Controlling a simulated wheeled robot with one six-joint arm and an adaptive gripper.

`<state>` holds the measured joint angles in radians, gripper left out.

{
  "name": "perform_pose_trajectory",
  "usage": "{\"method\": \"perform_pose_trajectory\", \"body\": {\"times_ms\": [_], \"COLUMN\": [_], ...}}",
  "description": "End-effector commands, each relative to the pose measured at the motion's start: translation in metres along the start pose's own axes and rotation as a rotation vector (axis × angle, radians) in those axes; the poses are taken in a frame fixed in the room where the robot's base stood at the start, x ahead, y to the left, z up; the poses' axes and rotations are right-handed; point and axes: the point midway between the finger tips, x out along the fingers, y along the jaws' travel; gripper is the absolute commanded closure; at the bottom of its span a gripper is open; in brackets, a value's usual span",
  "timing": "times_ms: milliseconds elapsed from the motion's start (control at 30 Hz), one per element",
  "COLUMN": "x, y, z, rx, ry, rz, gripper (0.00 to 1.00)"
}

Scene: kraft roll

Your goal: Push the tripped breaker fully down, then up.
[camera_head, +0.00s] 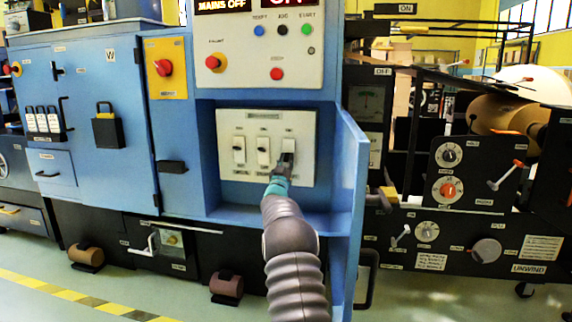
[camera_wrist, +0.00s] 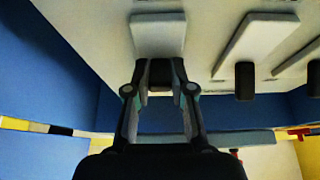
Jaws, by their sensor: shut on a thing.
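A white breaker panel (camera_head: 300,120) sits in a recess of the blue cabinet, with three breakers in a row: left (camera_head: 239,145), middle (camera_head: 263,145) and right (camera_head: 289,142). My gripper (camera_head: 284,164) is at the right breaker, its fingers shut around that breaker's dark lever. In the wrist view my gripper (camera_wrist: 160,88) has one finger on each side of the dark lever (camera_wrist: 160,72), below the white breaker body (camera_wrist: 158,35). The other two breakers' dark levers (camera_wrist: 244,80) show at the right there. The fingers partly hide the held lever, so its exact position is hard to tell.
A blue side wall or open door (camera_head: 351,190) stands close to the right of my gripper. A blue ledge (camera_head: 235,215) runs below the panel.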

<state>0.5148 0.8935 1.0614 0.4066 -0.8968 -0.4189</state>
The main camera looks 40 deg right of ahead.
Motion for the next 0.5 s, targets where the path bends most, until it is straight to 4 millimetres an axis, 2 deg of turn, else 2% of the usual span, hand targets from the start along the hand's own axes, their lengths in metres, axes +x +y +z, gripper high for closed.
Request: {"method": "perform_pose_trajectory", "body": {"times_ms": [300, 333, 400, 500], "x": [0.0001, 0.0001, 0.0000, -0.0001], "y": [0.0000, 0.0000, -0.0001, -0.0004], "z": [-0.0003, -0.0002, -0.0002, -0.0001], "rx": [0.000, 0.000, 0.000, 0.001], "ry": [0.007, 0.006, 0.006, 0.006], "rz": [0.000, 0.000, 0.000, 0.000], "gripper": [1.00, 0.72, 0.55, 0.52]}}
